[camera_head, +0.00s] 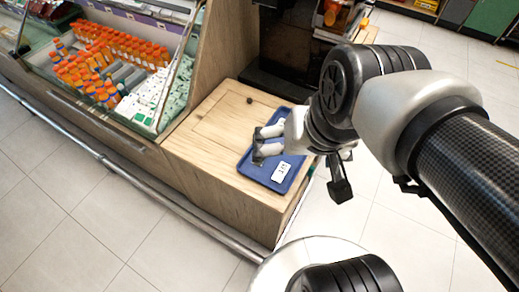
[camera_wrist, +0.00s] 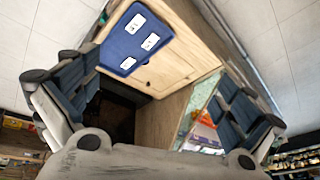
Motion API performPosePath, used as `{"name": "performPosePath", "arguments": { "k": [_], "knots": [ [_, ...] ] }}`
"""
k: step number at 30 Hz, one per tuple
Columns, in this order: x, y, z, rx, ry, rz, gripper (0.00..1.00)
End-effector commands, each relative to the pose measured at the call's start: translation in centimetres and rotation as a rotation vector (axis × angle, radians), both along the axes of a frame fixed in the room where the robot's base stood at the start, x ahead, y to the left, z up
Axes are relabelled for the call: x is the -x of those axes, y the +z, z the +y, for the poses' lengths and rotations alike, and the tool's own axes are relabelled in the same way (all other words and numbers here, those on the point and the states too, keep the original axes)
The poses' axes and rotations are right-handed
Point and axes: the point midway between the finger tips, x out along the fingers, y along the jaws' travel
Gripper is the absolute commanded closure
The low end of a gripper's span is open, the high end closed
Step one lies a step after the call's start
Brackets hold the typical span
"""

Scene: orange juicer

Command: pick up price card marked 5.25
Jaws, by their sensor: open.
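Several white price cards lie on a blue tray (camera_head: 264,176) on the wooden counter. One card (camera_head: 281,172) shows near the tray's front edge in the head view, its dark marking too small to read. The wrist view shows the tray (camera_wrist: 119,46) with an upper card (camera_wrist: 137,23), a middle card (camera_wrist: 150,41) and a lower card (camera_wrist: 127,62). I cannot tell which is marked 5.25. My gripper (camera_head: 258,144) is open and empty, over the tray in the head view, and hides part of it. Its fingers stand wide apart in the wrist view (camera_wrist: 155,95).
A small dark object (camera_head: 249,100) lies on the wooden counter (camera_head: 205,130) behind the tray. A glass-fronted case (camera_head: 110,70) with rows of orange-capped bottles stands to the left. A metal rail (camera_head: 130,173) runs along the front. The tiled floor is clear.

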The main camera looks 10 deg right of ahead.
Motion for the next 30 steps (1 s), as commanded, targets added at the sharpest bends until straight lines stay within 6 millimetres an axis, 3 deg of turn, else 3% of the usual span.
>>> {"name": "performPosePath", "arguments": {
  "k": [5, 10, 14, 18, 24, 27, 30],
  "knots": [
    [-6.8, -1.9, 0.6, -0.200, -0.304, 0.097, 0.00],
    [-13.3, -5.4, 0.2, -0.374, -0.627, 0.183, 0.00],
    [-17.9, -9.5, -0.8, -0.491, -0.890, 0.251, 0.00],
    [-22.0, -15.3, -2.5, -0.597, -1.187, 0.324, 0.00],
    [-25.5, -24.4, -5.3, -0.709, -1.596, 0.408, 0.00],
    [-26.2, -28.0, -6.3, -0.741, -1.747, 0.433, 0.00],
    [-26.5, -30.3, -7.0, -0.758, -1.842, 0.445, 0.00]
  ]
}}
